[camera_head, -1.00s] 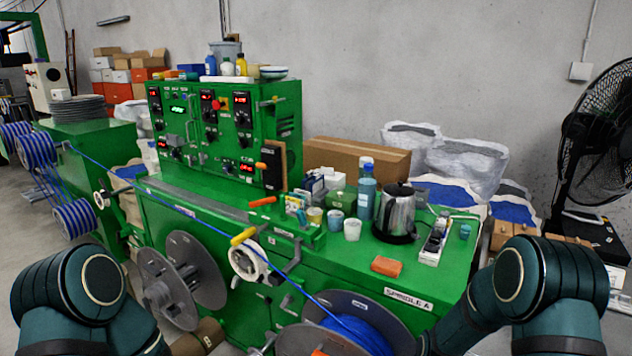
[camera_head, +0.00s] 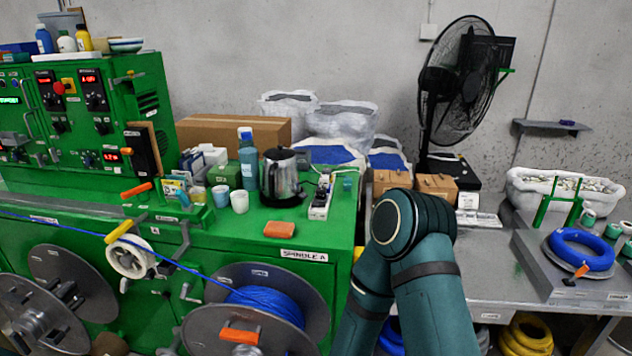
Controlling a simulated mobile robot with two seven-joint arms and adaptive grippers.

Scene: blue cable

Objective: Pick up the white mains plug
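A white power strip (camera_head: 319,207) lies on the green machine top, right of the steel kettle (camera_head: 281,178). Dark and light shapes sit on the strip, and I cannot tell whether one of them is the white mains plug. A pale cord runs near the strip's far end. My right arm rises from the bottom edge, right of the strip, with a bent joint on top; its gripper is not visible. My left arm and gripper are out of view.
An orange block (camera_head: 279,230) lies near the machine's front edge. A blue bottle (camera_head: 248,160) and cups (camera_head: 239,201) stand left of the kettle. A grey bench (camera_head: 520,265) with a blue cable coil (camera_head: 581,250) is at right. A black fan (camera_head: 460,85) stands behind.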

